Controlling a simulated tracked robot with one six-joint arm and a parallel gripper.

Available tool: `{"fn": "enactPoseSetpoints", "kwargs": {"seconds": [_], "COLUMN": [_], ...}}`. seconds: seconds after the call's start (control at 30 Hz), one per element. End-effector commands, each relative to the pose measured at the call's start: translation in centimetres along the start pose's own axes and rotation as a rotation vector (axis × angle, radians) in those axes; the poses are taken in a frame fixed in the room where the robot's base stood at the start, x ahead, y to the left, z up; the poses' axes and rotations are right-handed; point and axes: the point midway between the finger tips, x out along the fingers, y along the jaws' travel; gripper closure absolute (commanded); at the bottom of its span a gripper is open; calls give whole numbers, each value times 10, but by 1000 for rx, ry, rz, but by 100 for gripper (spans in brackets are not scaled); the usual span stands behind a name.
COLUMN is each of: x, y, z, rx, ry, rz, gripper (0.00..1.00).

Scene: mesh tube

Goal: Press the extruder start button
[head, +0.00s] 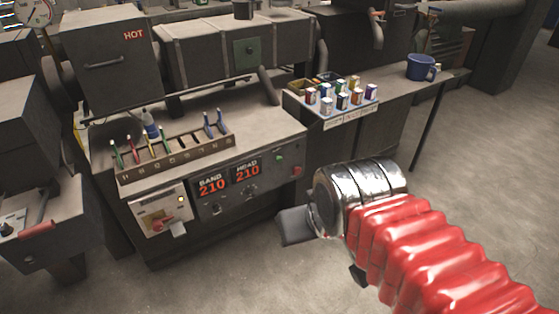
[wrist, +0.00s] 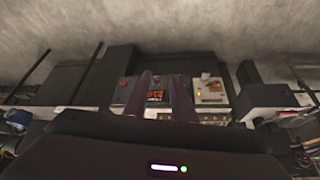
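The extruder's front panel (head: 225,190) has two red displays reading 210, marked BAND and HEAD. At its right end are a small green button (head: 279,157) and a red button (head: 296,170) below it. No label on the green one is readable. My gripper (head: 292,226) is in front of the panel's lower right, apart from it; one dark finger shows in the head view. In the wrist view the panel appears upside down, with a display (wrist: 155,96) between my two dark fingers (wrist: 162,80), which stand apart with nothing between them. The red button (wrist: 122,83) is left of them; the green one is unclear.
A white switch box (head: 160,212) with a red-yellow knob is on the panel's left. A tool rack (head: 178,160) stands on top. The floor (head: 480,150) at right is clear.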

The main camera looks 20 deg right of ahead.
Motion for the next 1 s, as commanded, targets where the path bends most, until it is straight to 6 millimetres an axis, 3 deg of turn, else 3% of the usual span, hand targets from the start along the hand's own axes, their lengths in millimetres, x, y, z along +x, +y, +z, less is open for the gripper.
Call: {"fn": "enactPoseSetpoints", "kwargs": {"seconds": [0.33, 1.0], "x": [0, 0], "y": [0, 0], "z": [0, 0], "rx": [0, 0], "ry": [0, 0], "rz": [0, 0], "gripper": [100, 100]}}
